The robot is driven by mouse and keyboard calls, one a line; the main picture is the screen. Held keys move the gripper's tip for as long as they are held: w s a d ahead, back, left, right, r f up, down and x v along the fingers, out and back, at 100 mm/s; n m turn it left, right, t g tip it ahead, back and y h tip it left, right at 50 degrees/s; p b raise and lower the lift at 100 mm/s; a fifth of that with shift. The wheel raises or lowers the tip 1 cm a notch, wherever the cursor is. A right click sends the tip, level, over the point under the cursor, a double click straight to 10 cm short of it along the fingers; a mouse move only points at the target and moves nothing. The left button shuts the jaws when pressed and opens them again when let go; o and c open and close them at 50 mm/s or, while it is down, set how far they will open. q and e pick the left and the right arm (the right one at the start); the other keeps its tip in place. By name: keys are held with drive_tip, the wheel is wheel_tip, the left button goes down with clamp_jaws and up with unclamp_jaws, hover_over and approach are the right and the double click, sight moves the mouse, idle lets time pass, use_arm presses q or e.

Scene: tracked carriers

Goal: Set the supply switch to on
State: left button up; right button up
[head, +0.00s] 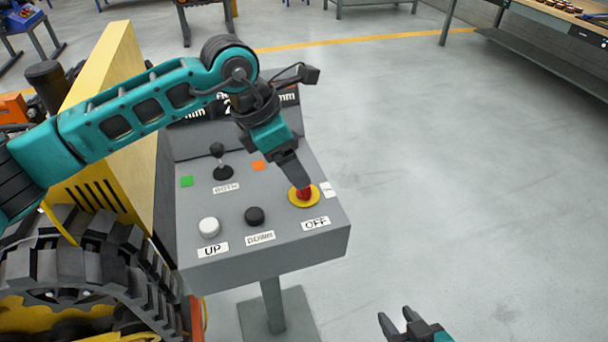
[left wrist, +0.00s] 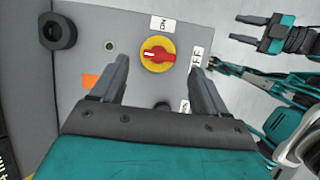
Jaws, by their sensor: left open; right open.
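The supply switch (head: 303,194) is a red rotary knob on a yellow disc, on the right side of the grey control panel; it also shows in the left wrist view (left wrist: 157,55). Its red bar lies roughly toward the OFF label (left wrist: 196,58), and the ON label (left wrist: 163,24) is at another side of the disc. My left gripper (head: 300,183) is open just above the switch and partly covers it. In the left wrist view its fingers lie either side of the knob; I cannot tell whether they touch it. My right gripper (head: 398,319) is open and empty, right of the panel.
The panel (head: 265,255) also carries a black joystick (head: 218,160), a white UP button (head: 209,228) and a black DOWN button (head: 255,215). It stands on a grey post (head: 273,305). A yellow tracked machine (head: 95,130) is close on the left. The floor to the right is clear.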

use_arm(q)
drive_tip(key=x, duration=0.4)
drive_tip(key=shift+d+f, duration=0.15)
drive_tip(key=shift+f, duration=0.15)
drive_tip(key=shift+w+d+f, duration=0.15)
drive_tip(key=shift+d+f, duration=0.1)
drive_tip(key=shift+f, duration=0.4)
